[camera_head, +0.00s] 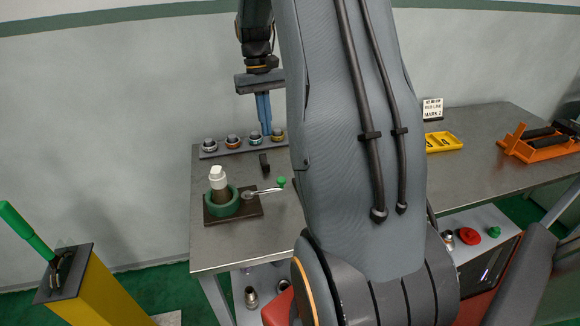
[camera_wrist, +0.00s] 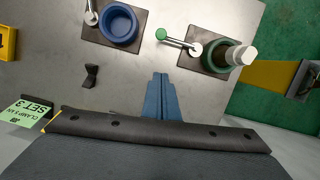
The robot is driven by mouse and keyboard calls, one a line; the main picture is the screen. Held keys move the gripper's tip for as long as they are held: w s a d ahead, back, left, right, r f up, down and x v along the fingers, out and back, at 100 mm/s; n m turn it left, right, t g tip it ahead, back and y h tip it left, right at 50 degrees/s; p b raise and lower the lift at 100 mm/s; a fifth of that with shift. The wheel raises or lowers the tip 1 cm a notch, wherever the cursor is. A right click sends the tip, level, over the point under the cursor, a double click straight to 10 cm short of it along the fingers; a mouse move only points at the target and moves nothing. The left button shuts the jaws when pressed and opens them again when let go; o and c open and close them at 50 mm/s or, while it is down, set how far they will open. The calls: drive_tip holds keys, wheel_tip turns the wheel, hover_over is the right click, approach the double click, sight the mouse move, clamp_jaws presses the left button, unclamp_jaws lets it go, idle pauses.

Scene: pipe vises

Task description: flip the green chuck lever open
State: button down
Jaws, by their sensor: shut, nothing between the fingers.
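The green chuck (camera_head: 222,203) is a green ring on a dark base plate on the grey table, with a white-topped pipe (camera_head: 217,177) standing in it. Its lever (camera_head: 266,191) is a metal bar with a green knob (camera_head: 281,182), sticking out to the right. In the wrist view the green chuck (camera_wrist: 216,58) is at upper right, and its lever (camera_wrist: 180,43) points left to the green knob (camera_wrist: 161,34). My gripper (camera_head: 265,130) is shut and empty, its blue fingers pointing down above the table's back part. In the wrist view the fingertips (camera_wrist: 160,76) are apart from the lever and below the knob.
A blue chuck (camera_wrist: 118,23) on its own plate is left of the green one in the wrist view. A small black block (camera_head: 264,162) stands behind the lever. A rack of several fittings (camera_head: 232,142) lies at the back edge. A yellow tray (camera_head: 442,142) is farther right.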

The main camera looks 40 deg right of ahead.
drive_tip(key=shift+s+d, duration=0.1)
drive_tip(key=shift+d, duration=0.2)
drive_tip(key=shift+s+d, duration=0.1)
drive_tip(key=shift+d, duration=0.05)
